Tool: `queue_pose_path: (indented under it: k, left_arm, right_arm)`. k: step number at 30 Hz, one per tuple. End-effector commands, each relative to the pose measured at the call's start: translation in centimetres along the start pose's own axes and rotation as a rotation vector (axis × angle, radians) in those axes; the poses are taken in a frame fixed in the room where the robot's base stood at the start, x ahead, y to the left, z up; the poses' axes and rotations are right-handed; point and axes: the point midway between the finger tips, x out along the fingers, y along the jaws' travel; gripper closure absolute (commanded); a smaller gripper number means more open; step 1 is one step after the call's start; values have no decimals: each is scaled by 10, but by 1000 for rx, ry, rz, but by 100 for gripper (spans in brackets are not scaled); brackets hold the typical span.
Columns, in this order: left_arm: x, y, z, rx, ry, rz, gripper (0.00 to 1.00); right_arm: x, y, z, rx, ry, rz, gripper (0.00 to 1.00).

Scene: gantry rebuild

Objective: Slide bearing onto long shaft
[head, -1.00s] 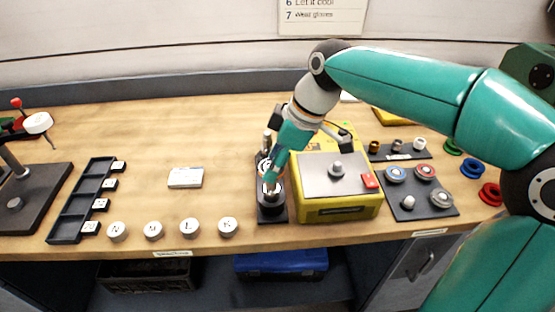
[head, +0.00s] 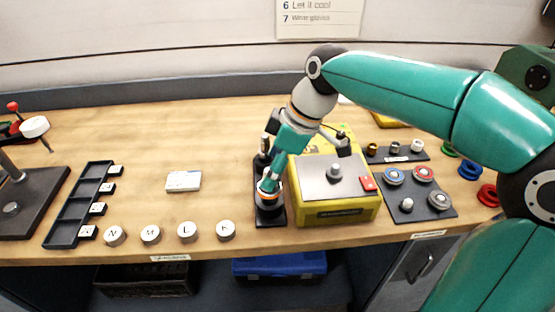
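My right gripper (head: 268,180) points down over the front part of a narrow black shaft stand (head: 270,219), near the middle of the bench's front edge. A pale ring with an orange-brown band (head: 267,188) shows at its fingertips, above the black round base; this may be the bearing, but the fingers and wrist hide much of it. I cannot tell whether the fingers grip it. A metal post (head: 265,143) stands at the rear of the stand. My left gripper is not in view.
A yellow heater with a metal plate (head: 318,188) stands close right of the stand. A dark tray (head: 424,214) with blue, red and grey round parts lies further right. Several lettered round caps and a black slotted tray (head: 64,228) lie left.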

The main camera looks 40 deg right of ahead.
Motion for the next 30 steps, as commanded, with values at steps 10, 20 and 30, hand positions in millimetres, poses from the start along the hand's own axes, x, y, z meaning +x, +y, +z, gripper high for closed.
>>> queue_pose_path:
  k: [10, 20, 30]
  left_arm:
    - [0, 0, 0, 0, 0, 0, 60]
    - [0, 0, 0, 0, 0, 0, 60]
    - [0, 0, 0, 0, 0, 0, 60]
  right_arm:
    - [-40, 1, 0, 0, 4, 5, 19]
    - [-102, 0, 0, -1, 3, 3, 19]
    - [-120, -1, 1, 0, 0, 0, 19]
